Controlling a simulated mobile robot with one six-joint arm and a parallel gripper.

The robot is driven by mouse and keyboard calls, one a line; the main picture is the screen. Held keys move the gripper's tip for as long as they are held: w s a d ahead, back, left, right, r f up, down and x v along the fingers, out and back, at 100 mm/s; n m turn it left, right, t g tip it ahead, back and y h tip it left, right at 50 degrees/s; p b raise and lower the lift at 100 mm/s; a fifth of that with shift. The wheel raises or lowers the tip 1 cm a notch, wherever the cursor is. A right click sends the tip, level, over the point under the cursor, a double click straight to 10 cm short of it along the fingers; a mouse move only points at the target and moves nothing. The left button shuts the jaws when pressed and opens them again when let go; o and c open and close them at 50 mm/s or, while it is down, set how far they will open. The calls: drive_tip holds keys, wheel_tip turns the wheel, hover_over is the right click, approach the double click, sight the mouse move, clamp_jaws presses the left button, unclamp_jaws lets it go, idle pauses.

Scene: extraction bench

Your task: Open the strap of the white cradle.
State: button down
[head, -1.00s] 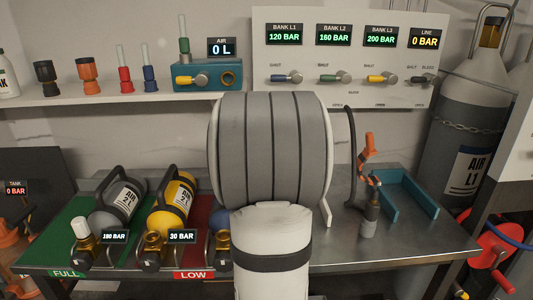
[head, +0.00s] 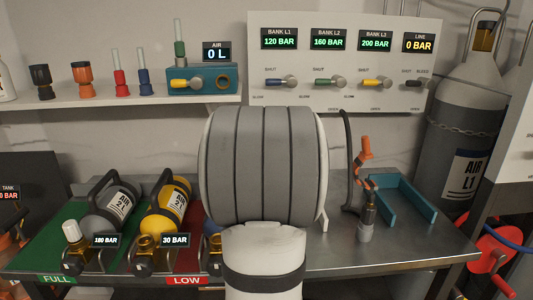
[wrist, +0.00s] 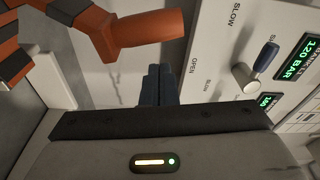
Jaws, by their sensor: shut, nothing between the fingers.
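I cannot make out the white cradle or its strap for certain in either view. A white edge (wrist: 57,85) shows at the left of the wrist view, but I cannot tell what it belongs to. My gripper (wrist: 160,72) shows in the wrist view as two dark fingers close together, shut and empty. They point toward the pale wall beside the gauge panel. In the head view my grey and white arm hides the gripper and the middle of the bench.
An orange handle (wrist: 150,35) is close above the fingertips in the wrist view. A hose fitting (head: 367,195) and a teal cradle (head: 405,212) are on the bench at right. Grey (head: 112,205) and yellow (head: 168,208) cylinders lie at left. The gauge panel (head: 340,100) is behind.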

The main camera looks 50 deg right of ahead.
drive_tip(key=s+v, duration=0.1)
drive_tip(key=v, duration=0.8)
drive_tip(key=shift+s, duration=0.2)
drive_tip(key=shift+d, duration=0.1)
